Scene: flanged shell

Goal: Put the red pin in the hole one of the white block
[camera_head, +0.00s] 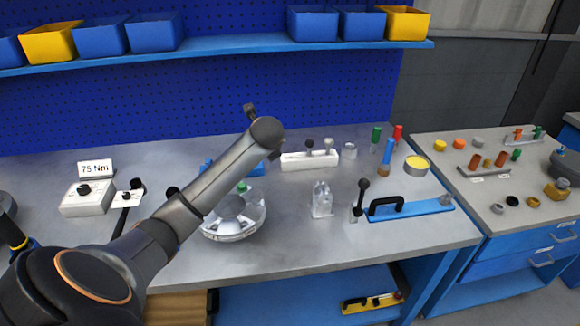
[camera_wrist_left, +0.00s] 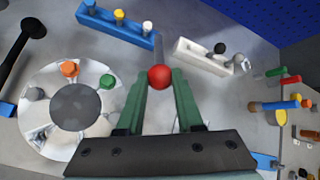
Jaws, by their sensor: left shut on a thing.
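My left gripper (camera_wrist_left: 160,82) is shut on the red pin (camera_wrist_left: 159,77), whose round red head shows between the green fingertips in the left wrist view. My left arm hides the gripper and red pin there. Hole one cannot be made out. My right gripper is not in view.
The round flanged shell (camera_head: 235,219) sits below my left arm. A blue block with pins (camera_wrist_left: 120,28) lies beside the white block. A small metal part (camera_head: 322,200) and a blue fixture with a black handle (camera_head: 425,207) stand to the right.

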